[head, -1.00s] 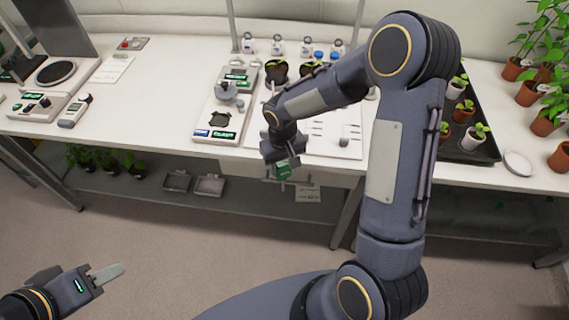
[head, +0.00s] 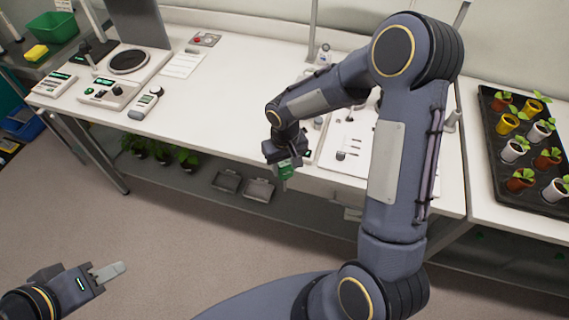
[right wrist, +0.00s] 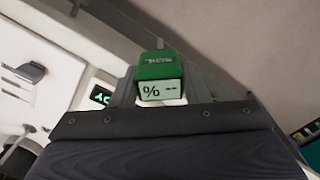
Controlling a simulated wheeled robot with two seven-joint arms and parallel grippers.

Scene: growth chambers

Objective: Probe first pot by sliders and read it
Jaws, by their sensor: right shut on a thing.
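My right gripper (head: 285,168) is shut on a green soil probe (head: 284,170), held in front of the bench's front edge, above the floor. In the right wrist view the green probe (right wrist: 160,78) sits between the fingers, its small display facing the camera and reading "% --". No pot touches it in these views. Small potted seedlings (head: 519,180) stand in a black tray at the right; I cannot tell which pot is first. My right arm hides part of the bench middle. My left gripper (head: 107,272) is empty at the lower left; its finger gap is unclear.
The white bench (head: 215,110) has clear room left of my right arm. A balance (head: 128,62), a control box (head: 108,93) and a handheld meter (head: 145,104) stand at its left. A white board with small tools (head: 347,150) lies right of the gripper. Plants and trays (head: 259,190) sit below.

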